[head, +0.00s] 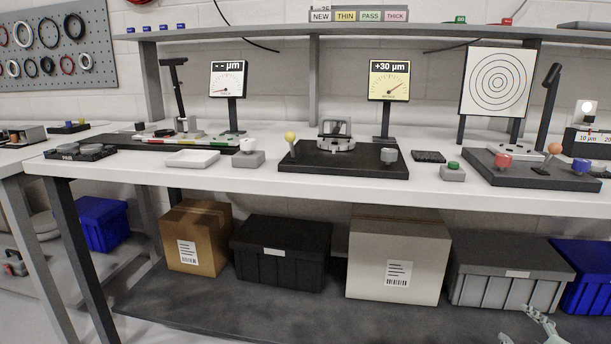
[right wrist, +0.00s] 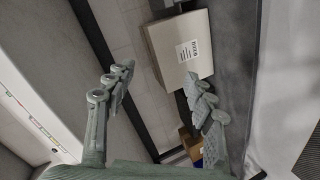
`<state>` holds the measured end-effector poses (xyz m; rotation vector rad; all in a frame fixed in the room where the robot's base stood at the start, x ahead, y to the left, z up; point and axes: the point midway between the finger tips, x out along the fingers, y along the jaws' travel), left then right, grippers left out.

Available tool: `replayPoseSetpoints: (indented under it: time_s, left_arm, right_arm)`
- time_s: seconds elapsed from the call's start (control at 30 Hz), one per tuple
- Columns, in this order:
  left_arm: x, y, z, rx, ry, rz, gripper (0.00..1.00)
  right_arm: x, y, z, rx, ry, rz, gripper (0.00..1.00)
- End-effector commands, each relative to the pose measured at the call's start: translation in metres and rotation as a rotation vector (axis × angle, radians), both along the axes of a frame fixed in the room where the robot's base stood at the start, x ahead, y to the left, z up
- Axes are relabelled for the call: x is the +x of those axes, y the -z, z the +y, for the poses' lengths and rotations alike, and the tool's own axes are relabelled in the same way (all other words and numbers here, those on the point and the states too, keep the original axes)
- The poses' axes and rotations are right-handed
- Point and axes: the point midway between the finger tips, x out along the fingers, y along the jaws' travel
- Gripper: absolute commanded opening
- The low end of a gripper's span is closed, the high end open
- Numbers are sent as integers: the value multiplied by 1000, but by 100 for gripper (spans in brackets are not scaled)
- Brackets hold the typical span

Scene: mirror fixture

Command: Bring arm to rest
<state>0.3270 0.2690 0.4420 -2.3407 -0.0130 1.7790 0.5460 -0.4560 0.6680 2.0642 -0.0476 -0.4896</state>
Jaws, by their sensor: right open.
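My right gripper (head: 533,326) shows at the bottom right edge of the head view, pale grey-green and partly cut off. It is low in front of the bench, near the grey lidded bin. In the right wrist view its two fingers (right wrist: 160,92) are spread wide with nothing between them. My left gripper is in neither view. The white workbench (head: 330,180) stands ahead, carrying a black fixture (head: 340,160) with a round metal part (head: 337,138) on it.
Under the bench are a brown carton (head: 198,238), a black bin (head: 280,254), a pale carton (head: 397,262), also in the wrist view (right wrist: 180,48), a grey bin (head: 510,272) and blue bins. A second fixture (head: 530,172) stands at the right. A dark bench leg (head: 82,255) is at left.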

Motion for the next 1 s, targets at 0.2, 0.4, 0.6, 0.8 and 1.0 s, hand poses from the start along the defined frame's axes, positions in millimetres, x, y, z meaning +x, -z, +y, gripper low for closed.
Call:
replayPoseSetpoints:
  time_s: [0.2,0.4,0.6,0.8,1.0]
  left_arm:
    - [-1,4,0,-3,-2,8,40]
    - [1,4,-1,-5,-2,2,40]
    - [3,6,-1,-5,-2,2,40]
    - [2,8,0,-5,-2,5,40]
    - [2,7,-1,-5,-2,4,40]
  right_arm:
    - [-90,135,55,332,285,311,54]
    - [-170,207,132,552,465,577,54]
    - [-212,229,180,652,545,724,54]
    - [-219,232,188,665,556,750,54]
    - [-218,232,187,664,555,748,54]
